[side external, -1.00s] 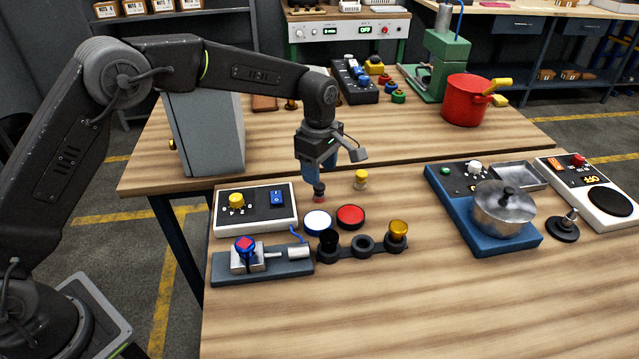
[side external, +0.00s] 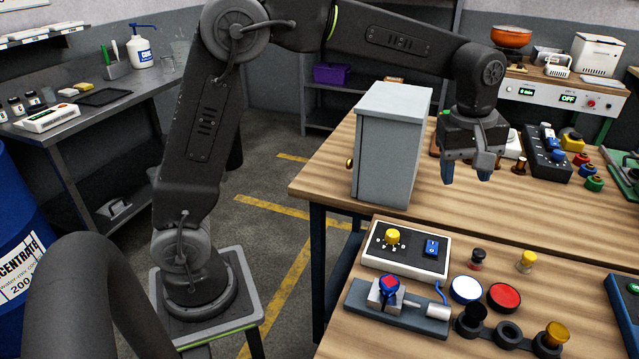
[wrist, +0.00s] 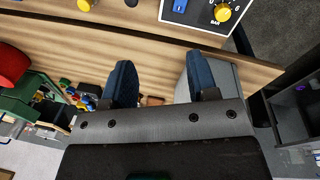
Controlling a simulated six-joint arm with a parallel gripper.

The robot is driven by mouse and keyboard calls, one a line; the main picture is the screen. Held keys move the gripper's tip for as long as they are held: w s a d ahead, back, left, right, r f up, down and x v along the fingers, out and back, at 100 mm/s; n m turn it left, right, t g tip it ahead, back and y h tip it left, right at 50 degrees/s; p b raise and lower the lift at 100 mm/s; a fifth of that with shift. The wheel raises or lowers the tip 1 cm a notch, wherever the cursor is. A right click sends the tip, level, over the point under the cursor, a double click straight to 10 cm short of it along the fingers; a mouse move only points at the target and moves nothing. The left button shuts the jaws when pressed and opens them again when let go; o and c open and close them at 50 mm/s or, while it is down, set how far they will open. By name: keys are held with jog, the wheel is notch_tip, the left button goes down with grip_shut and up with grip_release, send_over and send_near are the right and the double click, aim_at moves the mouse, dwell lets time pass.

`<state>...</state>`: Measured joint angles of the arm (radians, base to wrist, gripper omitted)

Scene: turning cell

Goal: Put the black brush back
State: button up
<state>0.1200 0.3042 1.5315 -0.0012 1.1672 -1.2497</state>
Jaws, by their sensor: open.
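No bristles can be made out, so I cannot tell which black piece is the brush. A small black-topped piece with a reddish base (side external: 478,258) stands upright on the front table, left of a yellow piece (side external: 526,262). Another black piece (side external: 475,312) sits in the left ring of a dark three-ring holder (side external: 507,333); the middle ring is empty and a gold piece (side external: 555,335) is in the right one. My gripper (side external: 464,174) is open and empty above the back table, away from these pieces. In the wrist view its blue fingers (wrist: 160,84) are spread with nothing between.
A grey cabinet (side external: 390,145) stands left of my gripper. A switch box (side external: 405,250), a vise fixture (side external: 397,305), a white disc (side external: 466,289) and a red disc (side external: 504,297) are near the small pieces. Coloured buttons (side external: 575,155) stand to the right.

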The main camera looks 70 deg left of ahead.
jog(key=s+a+r+m+t, duration=0.1)
jog(key=s+a+r+m, duration=0.1)
jog(key=s+m, duration=0.35)
jog(key=s+a+r+m+t, duration=0.1)
jog(key=s+a+r+m, duration=0.1)
jog(key=s, duration=0.7)
jog(key=s+f+m+t, duration=0.1)
jog(key=s+f+m, duration=0.1)
jog(key=s, duration=0.3)
jog(key=s+a+f+m+t, duration=0.1)
jog(key=s+m, duration=0.2)
jog(key=s, duration=0.2)
jog(key=shift+s+a+f, duration=0.25)
jog(key=shift+s+f, duration=0.05)
jog(key=shift+f, duration=0.1)
